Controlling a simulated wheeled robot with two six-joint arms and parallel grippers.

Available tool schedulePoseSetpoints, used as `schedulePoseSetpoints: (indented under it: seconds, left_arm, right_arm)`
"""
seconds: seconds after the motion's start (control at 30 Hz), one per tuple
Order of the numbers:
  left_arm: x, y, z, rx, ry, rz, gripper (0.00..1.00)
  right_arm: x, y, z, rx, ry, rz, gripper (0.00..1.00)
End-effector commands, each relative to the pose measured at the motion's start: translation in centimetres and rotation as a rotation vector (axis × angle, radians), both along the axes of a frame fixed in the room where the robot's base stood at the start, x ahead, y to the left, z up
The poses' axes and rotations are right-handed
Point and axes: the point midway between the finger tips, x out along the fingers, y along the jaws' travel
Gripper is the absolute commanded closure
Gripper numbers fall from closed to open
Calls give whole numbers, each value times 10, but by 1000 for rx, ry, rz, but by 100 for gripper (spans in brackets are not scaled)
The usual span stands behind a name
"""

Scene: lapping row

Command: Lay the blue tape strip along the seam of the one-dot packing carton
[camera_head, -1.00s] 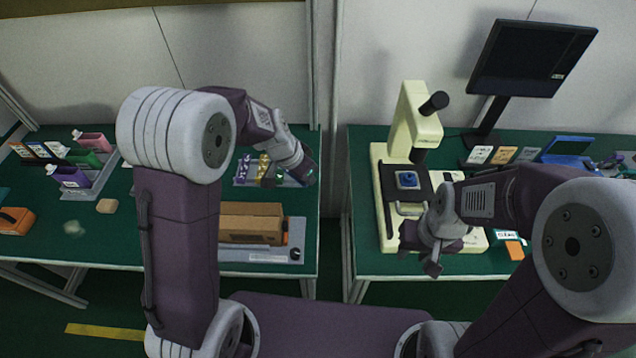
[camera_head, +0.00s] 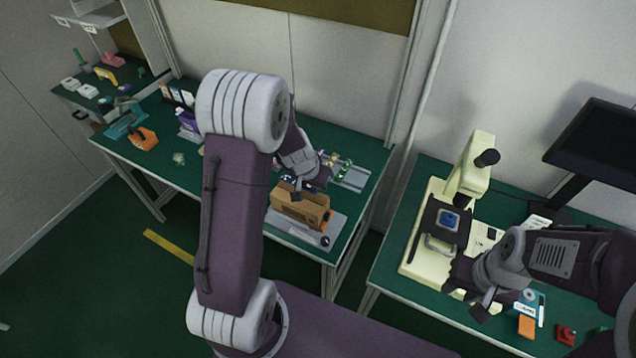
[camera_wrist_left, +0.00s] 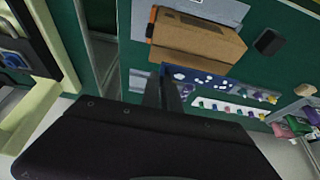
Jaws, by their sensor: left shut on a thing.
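The brown packing carton (camera_head: 302,207) stands on the left bench; it fills the upper middle of the left wrist view (camera_wrist_left: 195,38). Its dot mark cannot be made out. My left gripper (camera_head: 308,188) is above the carton's back edge, its fingers (camera_wrist_left: 168,92) shut. A blue strip with pale spots (camera_wrist_left: 195,80) shows at the fingertips in the left wrist view, beside the carton; I take it as the tape strip, its grip partly hidden. My right gripper (camera_head: 478,296) hangs at the front of the cream microscope; its jaw gap is unclear.
The cream microscope (camera_head: 474,165) and a dark monitor (camera_head: 600,150) stand on the right bench. A grey rack of small coloured pieces (camera_head: 350,174) lies behind the carton. An orange tape dispenser (camera_head: 142,139) sits farther left. A gap separates the benches.

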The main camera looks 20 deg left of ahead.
Motion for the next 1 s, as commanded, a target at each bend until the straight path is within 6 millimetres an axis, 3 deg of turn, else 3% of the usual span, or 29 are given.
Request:
schedulePoseSetpoints:
  seconds: [0.6, 0.97, 1.0]
  left_arm:
    - [0, 0, -60, 0, 0, -1, 100]
    - [0, 0, -61, 0, 0, -1, 100]
    - [0, 0, -61, 0, 0, -1, 89]
  right_arm:
    - [0, 0, -57, 0, 0, 0, 65]
    - [0, 0, -59, 0, 0, 0, 65]
    - [0, 0, -59, 0, 0, 0, 65]
